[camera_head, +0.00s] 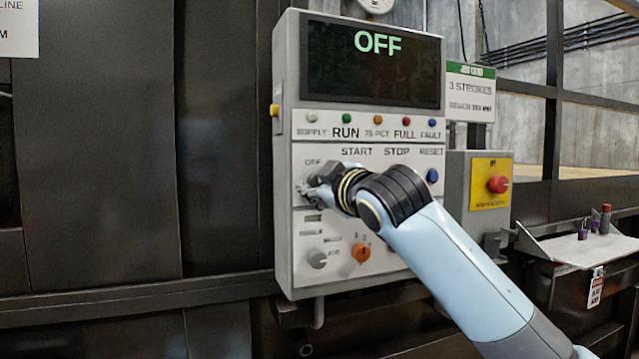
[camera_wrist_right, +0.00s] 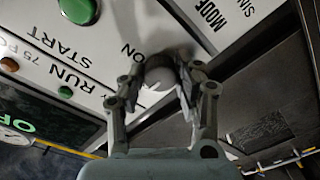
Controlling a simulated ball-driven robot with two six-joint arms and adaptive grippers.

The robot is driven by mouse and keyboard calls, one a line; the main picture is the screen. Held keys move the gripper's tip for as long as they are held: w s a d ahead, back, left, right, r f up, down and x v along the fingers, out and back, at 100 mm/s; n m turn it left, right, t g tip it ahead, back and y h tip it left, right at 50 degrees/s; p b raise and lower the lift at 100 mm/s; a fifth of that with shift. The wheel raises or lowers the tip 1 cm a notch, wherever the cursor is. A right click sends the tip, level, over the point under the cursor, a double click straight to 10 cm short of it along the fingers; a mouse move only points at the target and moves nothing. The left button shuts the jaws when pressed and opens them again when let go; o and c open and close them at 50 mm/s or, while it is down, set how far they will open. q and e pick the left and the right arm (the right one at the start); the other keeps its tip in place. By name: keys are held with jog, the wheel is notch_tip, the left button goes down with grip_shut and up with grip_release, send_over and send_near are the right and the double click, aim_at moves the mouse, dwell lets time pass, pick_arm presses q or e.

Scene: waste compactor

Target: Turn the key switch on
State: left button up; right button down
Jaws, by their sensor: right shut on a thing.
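The control panel (camera_head: 283,150) fills the middle of the head view, and its display (camera_head: 375,62) reads OFF in green. My right gripper (camera_head: 312,190) is at the panel's left side, just below a small OFF label, and covers the key switch there. In the right wrist view, my right gripper (camera_wrist_right: 157,85) is shut on the key switch (camera_wrist_right: 160,68), a dark round knob with a pale part in front. One finger is on each side of it, and an ON label shows beside it. My left gripper is not in view.
Below my gripper are a grey knob (camera_head: 317,258) and an orange selector (camera_head: 361,253). A blue reset button (camera_head: 432,175) is to the right. A yellow-plated box with a red emergency button (camera_head: 498,184) stands right of the panel. A shelf (camera_head: 570,250) holds small items farther right.

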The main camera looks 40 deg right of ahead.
jog(key=m, duration=0.5)
jog(key=shift+m, duration=0.4)
jog(key=m, duration=0.6)
jog(key=shift+d, duration=0.1)
jog(key=shift+m+h, duration=0.3)
jog(key=shift+h, duration=0.1)
jog(key=c, duration=0.9)
grip_release()
jog(key=shift+c, duration=0.2)
jog(key=shift+s, duration=0.1)
